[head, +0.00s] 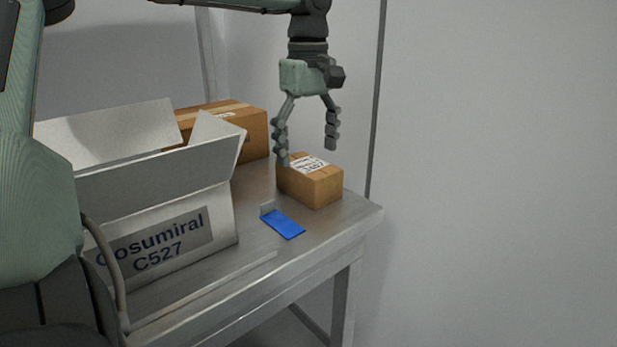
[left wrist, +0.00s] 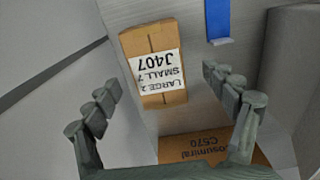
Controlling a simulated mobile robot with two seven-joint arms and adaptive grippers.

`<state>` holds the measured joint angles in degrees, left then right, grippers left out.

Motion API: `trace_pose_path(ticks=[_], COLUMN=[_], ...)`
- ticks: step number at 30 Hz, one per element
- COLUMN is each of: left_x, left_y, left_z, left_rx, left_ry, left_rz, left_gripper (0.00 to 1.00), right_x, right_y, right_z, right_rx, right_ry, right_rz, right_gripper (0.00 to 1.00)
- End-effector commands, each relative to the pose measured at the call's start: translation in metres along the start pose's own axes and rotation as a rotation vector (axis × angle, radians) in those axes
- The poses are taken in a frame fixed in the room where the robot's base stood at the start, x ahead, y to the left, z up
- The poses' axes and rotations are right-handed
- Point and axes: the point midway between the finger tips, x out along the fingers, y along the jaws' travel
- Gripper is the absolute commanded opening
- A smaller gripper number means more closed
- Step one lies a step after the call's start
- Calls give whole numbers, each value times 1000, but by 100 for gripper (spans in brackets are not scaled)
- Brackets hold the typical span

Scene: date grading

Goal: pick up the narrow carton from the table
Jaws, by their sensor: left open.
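The narrow brown carton (head: 318,188) with a white label stands near the right end of the metal table (head: 258,262). In the left wrist view the carton (left wrist: 142,42) shows its taped top, and the label reads J407. My left gripper (head: 308,156) is open and points down just above the carton. In the left wrist view its fingers (left wrist: 162,84) are spread to either side of the carton, with nothing held between them. In the head view one fingertip overlaps the carton's far left edge; I cannot tell whether it touches. My right gripper is not in view.
A large open white box (head: 190,257) marked C527 stands at the left. A larger brown carton (head: 257,128) is behind it and shows in the left wrist view (left wrist: 195,147), marked C570. A blue flat piece (head: 284,224) lies in front of the narrow carton. A wall is behind.

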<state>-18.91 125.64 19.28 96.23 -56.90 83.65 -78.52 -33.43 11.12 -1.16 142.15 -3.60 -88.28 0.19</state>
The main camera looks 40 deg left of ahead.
Motion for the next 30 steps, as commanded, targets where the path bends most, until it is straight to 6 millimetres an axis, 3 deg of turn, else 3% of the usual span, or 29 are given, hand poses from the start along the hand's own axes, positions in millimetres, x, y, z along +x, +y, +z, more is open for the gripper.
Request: trace_pose_path(ticks=[9, 19, 30], left_x=[45, 52, 52], left_y=[3, 4, 4], left_z=[4, 4, 4], left_rx=[1, 2, 2], left_ry=[-1, -1, 0], left_rz=[-1, 2, 2], left_gripper=[84, 84, 39], right_x=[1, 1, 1], right_y=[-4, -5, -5], right_z=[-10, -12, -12], right_rx=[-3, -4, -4], right_ry=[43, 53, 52], right_rz=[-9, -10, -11], right_gripper=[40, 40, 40])
